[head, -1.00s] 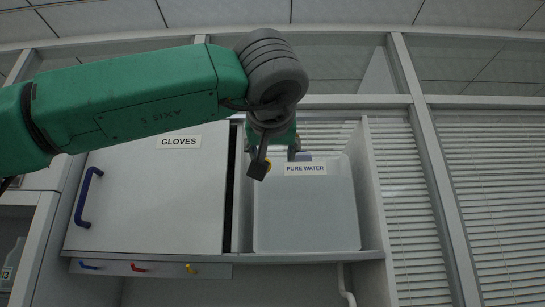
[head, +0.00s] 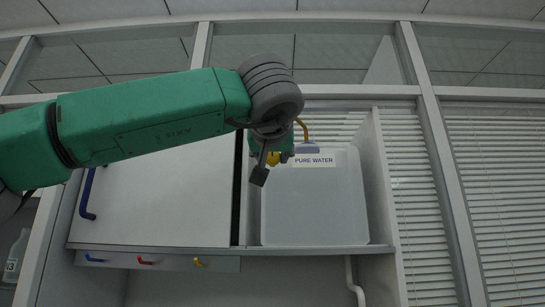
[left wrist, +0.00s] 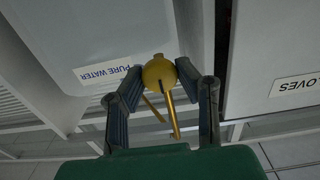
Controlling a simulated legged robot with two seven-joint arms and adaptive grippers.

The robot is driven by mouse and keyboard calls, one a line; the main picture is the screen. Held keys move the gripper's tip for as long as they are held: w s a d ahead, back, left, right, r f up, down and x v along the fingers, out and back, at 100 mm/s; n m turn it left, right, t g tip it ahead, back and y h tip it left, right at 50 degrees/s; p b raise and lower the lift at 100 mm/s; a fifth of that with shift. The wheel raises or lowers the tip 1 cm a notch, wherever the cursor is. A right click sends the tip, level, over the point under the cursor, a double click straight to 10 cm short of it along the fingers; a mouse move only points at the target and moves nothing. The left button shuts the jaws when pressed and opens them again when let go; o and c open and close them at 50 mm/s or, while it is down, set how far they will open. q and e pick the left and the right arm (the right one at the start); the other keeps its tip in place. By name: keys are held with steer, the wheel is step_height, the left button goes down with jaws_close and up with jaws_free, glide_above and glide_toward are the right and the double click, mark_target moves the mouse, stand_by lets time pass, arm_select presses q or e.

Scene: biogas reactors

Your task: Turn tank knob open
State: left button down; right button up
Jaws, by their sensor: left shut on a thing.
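The pure water tank (head: 315,205) is a pale translucent box in an open shelf bay, marked with a PURE WATER label (head: 314,161). A round yellow knob (head: 273,158) sits at its upper left, partly hidden by my left gripper (head: 265,168). In the left wrist view, the knob (left wrist: 159,73) is between the two fingertips of my left gripper (left wrist: 160,80), which is shut on it. Thin brass-coloured rods (left wrist: 168,108) run from the knob towards the palm. A curved brass pipe (head: 302,127) shows just right of the gripper. My right gripper is out of view.
A white cabinet door marked GLOVES (left wrist: 294,88) is left of the tank in the head view, with a blue handle (head: 87,195). Blue, red and yellow handles line the strip below. A bottle (head: 15,258) stands at far left. Window blinds (head: 490,190) are at right.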

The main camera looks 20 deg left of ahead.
arm_select(q)
steer(key=shift+d+n, duration=0.1)
steer(key=shift+n, duration=0.6)
steer(key=n, duration=0.8)
steer(key=shift+f+n, duration=0.15)
steer(key=shift+n, duration=0.25)
steer(key=n, duration=0.3)
steer(key=shift+f+n+b, duration=0.1)
steer(key=shift+n+b, duration=0.2)
steer(key=shift+b, duration=0.1)
steer(key=shift+f+n+b, duration=0.15)
steer(key=shift+n+b, duration=0.3)
steer(key=shift+n, duration=1.45)
steer(key=shift+f, duration=0.1)
steer(key=c, duration=1.2)
jaws_free()
steer(key=shift+s+r+n, duration=0.3)
steer(key=shift+s, duration=0.1)
